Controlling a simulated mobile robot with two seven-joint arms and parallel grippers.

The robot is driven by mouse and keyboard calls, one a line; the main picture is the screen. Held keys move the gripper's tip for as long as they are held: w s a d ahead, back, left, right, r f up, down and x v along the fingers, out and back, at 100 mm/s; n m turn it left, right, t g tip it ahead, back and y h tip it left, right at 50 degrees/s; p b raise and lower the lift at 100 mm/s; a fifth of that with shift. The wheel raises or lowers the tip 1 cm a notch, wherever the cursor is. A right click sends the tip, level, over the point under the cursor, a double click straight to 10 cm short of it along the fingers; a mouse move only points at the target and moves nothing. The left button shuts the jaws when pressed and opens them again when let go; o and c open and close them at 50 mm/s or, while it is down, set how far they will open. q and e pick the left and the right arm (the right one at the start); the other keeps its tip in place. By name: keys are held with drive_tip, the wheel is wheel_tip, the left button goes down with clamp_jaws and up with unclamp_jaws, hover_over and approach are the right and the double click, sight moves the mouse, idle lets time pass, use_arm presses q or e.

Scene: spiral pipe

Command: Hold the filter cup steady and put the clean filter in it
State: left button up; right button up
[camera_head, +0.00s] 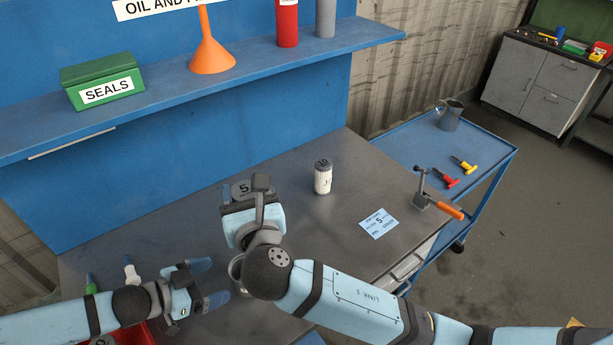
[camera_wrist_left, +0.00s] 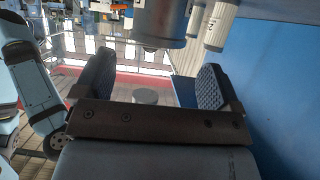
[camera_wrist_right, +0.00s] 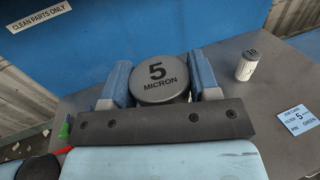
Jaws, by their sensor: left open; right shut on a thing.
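My right gripper (camera_head: 240,196) is shut on the 5 micron filter, whose grey cap marked 5 (camera_wrist_right: 160,78) shows between the fingers in the right wrist view. In the head view the filter's cap (camera_head: 241,189) is partly hidden by my gripper. My left gripper (camera_head: 210,281) is open, low over the bench. A grey cylinder, seemingly the filter cup (camera_head: 236,272), is just right of its fingertips and largely hidden by my right wrist. In the left wrist view a grey cylinder (camera_wrist_left: 160,20) lies beyond the open fingers (camera_wrist_left: 150,85), apart from them.
A white filter marked 10 (camera_head: 323,178) stands on the bench (camera_head: 300,225), right of my right gripper. A blue job card (camera_head: 379,223) lies nearby. An orange-handled clamp (camera_head: 437,203) is at the bench's right edge. A red tray (camera_head: 138,335) and green-handled item (camera_head: 90,284) are at left.

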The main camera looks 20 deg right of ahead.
use_arm(q)
drive_tip(key=x, duration=0.7)
drive_tip(key=shift+d+f, duration=0.15)
drive_tip(key=shift+d, duration=0.1)
use_arm(e)
drive_tip(key=a, duration=0.3)
drive_tip(key=shift+s+a+r, duration=0.3)
drive_tip(key=shift+s+a, duration=0.05)
use_arm(q)
drive_tip(key=c, duration=0.8)
use_arm(e)
drive_tip(key=w+d+f+n+y, duration=0.1)
drive_tip(key=w+d+f, duration=0.7)
drive_tip(key=w+f, duration=0.35)
wheel_tip(320, 180, down, 10)
drive_tip(key=shift+w+d+r+y, duration=0.25)
drive_tip(key=shift+w+d+y, duration=0.05)
drive_tip(key=shift+w+y, duration=0.1)
